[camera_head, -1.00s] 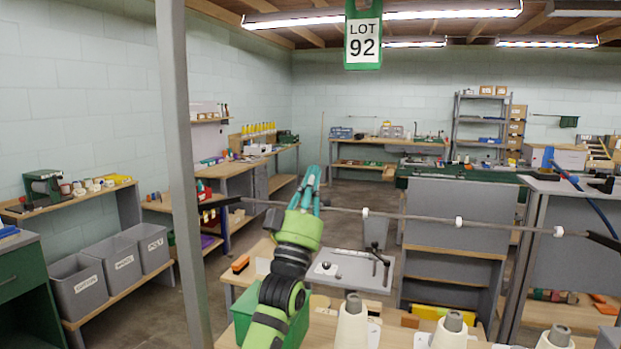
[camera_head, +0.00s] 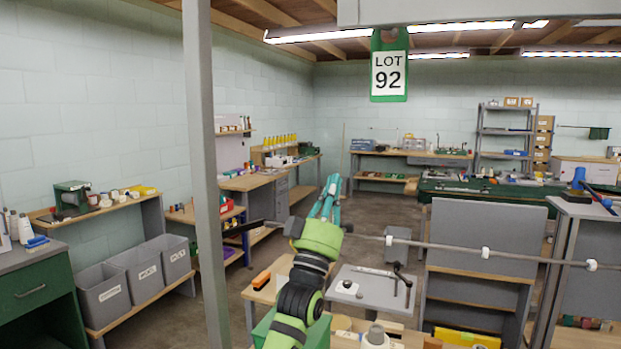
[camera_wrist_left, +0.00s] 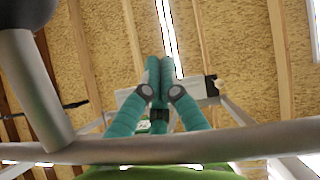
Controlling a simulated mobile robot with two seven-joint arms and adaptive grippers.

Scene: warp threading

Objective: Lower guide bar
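The guide bar (camera_head: 430,245) is a long thin grey rod with small white rings, running across the head view and sloping slightly down to the right. My left gripper (camera_head: 331,184), with teal fingers and a green body, comes up from below near the bar's left part. The green body hides a short stretch of the bar. In the left wrist view, the fingertips (camera_wrist_left: 160,62) are together with nothing visible between them. A grey bar (camera_wrist_left: 200,145) crosses that view in front of the finger bases, not between the tips. My right gripper is not in view.
A grey upright post (camera_head: 204,180) stands left of the arm. A green LOT 92 sign (camera_head: 389,75) hangs above. Below the bar are a bench with a grey plate (camera_head: 368,290) and a thread cone (camera_head: 376,336). Grey bins (camera_head: 104,292) stand at the left.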

